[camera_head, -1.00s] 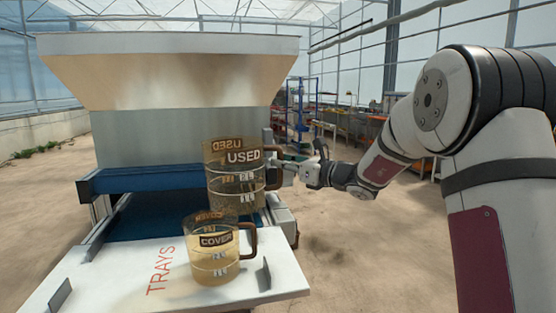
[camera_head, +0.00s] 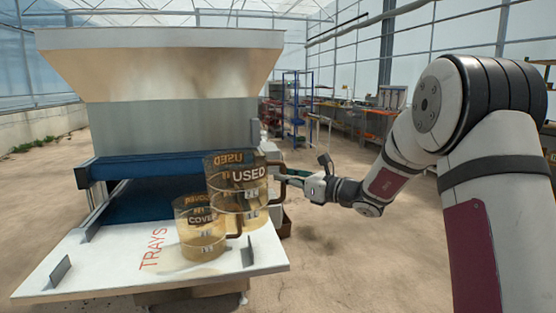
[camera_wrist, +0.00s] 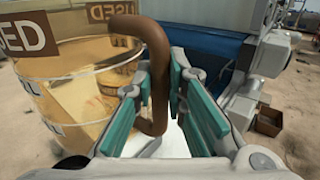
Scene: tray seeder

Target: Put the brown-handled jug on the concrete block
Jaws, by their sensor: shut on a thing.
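A clear jug marked USED (camera_head: 237,190), with amber contents and a brown handle, is held by that handle. My gripper (camera_head: 284,178) is shut on the handle (camera_wrist: 157,75), which shows between its teal finger pads in the wrist view. The jug looks upright and overlaps the right part of the shelf in the head view; I cannot tell its height above it. A second, smaller jug marked COVER (camera_head: 198,236), also brown-handled, stands on the white shelf marked TRAYS (camera_head: 120,262). I cannot make out a concrete block in either view.
The seeder's metal hopper (camera_head: 160,65) and blue belt (camera_head: 150,170) stand behind the shelf. A small brown box (camera_wrist: 269,121) is on the floor right of the machine. Racks (camera_head: 297,100) and benches line the back. The floor at right is clear.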

